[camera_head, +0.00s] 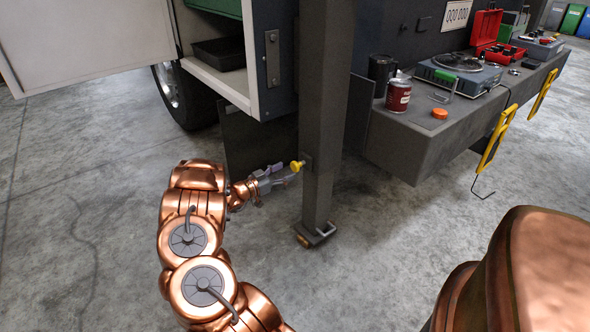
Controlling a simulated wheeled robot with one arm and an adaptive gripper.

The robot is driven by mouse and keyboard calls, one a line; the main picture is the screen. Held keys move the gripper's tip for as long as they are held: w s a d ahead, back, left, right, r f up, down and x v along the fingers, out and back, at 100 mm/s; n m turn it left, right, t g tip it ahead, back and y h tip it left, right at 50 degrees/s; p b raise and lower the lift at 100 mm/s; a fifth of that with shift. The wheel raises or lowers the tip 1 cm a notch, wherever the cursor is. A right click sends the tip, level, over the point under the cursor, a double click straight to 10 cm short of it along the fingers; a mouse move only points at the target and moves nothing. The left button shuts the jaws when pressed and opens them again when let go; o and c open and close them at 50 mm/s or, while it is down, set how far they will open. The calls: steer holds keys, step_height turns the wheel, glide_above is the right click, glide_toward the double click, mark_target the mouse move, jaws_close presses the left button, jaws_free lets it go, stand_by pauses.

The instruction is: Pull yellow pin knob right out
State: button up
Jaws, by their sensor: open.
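The yellow pin knob (296,166) sticks out to the left from the lower part of the dark square leg (318,185). My gripper (290,174) is at the end of my copper arm, with its fingers pointing right toward the knob. The fingertips are at or very near the knob. The jaws are open, and the picture is too small to tell whether the fingers touch the knob or lie around it. The far side of the knob and its pin are hidden by the leg.
The leg stands on a foot plate (315,235) on the concrete floor. A dark bench (415,140) to the right holds a red can (398,96), an orange cap (439,113) and tools. A cabinet (270,100) overhangs above my gripper. The floor in front is clear.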

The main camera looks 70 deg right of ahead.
mark_target(293, 168)
steer(key=shift+b+x, duration=0.45)
steer(key=shift+x, duration=2.15)
jaws_close()
